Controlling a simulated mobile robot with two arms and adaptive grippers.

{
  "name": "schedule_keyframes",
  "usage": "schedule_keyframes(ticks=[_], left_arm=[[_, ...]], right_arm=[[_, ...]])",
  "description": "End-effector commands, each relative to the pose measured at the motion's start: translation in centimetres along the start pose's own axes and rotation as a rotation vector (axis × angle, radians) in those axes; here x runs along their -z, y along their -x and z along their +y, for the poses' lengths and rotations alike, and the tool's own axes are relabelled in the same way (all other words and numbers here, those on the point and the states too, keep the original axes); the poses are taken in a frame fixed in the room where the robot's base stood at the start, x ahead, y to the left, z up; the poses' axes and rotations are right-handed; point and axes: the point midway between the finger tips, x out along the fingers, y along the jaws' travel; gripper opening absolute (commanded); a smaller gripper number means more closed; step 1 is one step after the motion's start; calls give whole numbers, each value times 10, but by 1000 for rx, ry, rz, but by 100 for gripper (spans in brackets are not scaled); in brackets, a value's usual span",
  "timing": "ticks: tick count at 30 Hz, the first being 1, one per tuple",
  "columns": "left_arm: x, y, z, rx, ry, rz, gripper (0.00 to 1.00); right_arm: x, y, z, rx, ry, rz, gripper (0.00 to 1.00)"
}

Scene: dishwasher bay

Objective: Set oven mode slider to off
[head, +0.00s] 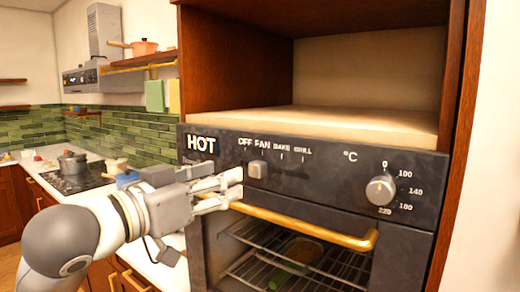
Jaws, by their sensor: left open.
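The oven's dark control panel (325,178) faces me, with a "HOT" sign at its left. The mode slider (257,170) is a small pale knob under the labels OFF, FAN, BAKE and GRILL. It sits near the OFF and FAN end; the exact mark is hard to tell. My left gripper (238,184) is open, with its fingertips just left of and slightly below the slider knob. Whether they touch it is unclear. My right gripper is out of view.
A round temperature dial (380,190) is on the panel's right. A gold oven handle (300,226) runs below the panel, over the glass door with wire racks (330,262). An open wooden shelf (360,125) is above. A counter with a hob and pot (73,162) stands left.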

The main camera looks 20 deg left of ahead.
Motion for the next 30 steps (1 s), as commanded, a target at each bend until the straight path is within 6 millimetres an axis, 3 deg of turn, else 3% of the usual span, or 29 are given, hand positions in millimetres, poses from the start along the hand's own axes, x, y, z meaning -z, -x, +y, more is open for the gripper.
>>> schedule_keyframes(ticks=[12, 18, 30], left_arm=[[1, -71, 0, -2, 4, -3, 48], [0, -97, 0, -1, 2, -2, 48], [-2, -105, 0, 0, -1, -1, 48]], right_arm=[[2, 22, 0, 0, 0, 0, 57], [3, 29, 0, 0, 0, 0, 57], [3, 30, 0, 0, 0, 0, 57]])
